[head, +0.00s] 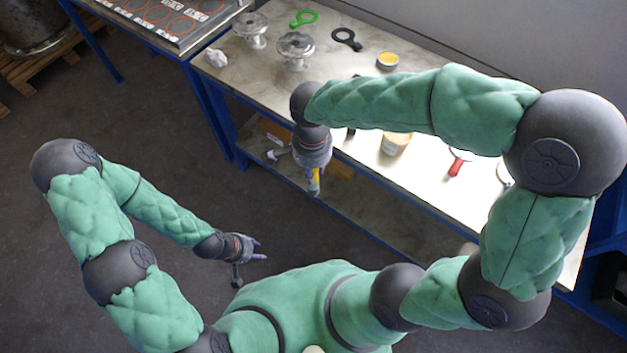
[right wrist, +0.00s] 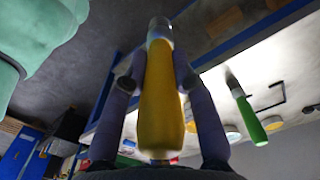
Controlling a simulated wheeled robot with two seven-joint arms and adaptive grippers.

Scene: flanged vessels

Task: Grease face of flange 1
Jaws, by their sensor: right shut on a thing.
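Two grey metal flanged pieces stand upright on the workbench, one at the far left (head: 250,28) and one nearer (head: 296,50); I cannot tell which is flange 1. My right gripper (head: 314,182) points down just off the bench's front edge, well apart from both. It is shut on a yellow-handled tool (head: 314,188), whose handle lies between the two fingers in the right wrist view (right wrist: 160,100), a metal collar at its far end. Its tip is not clear. My left gripper (head: 256,248) hangs low over the floor; its finger opening is too small to judge.
My right arm spans the bench. A lower shelf lies beneath.

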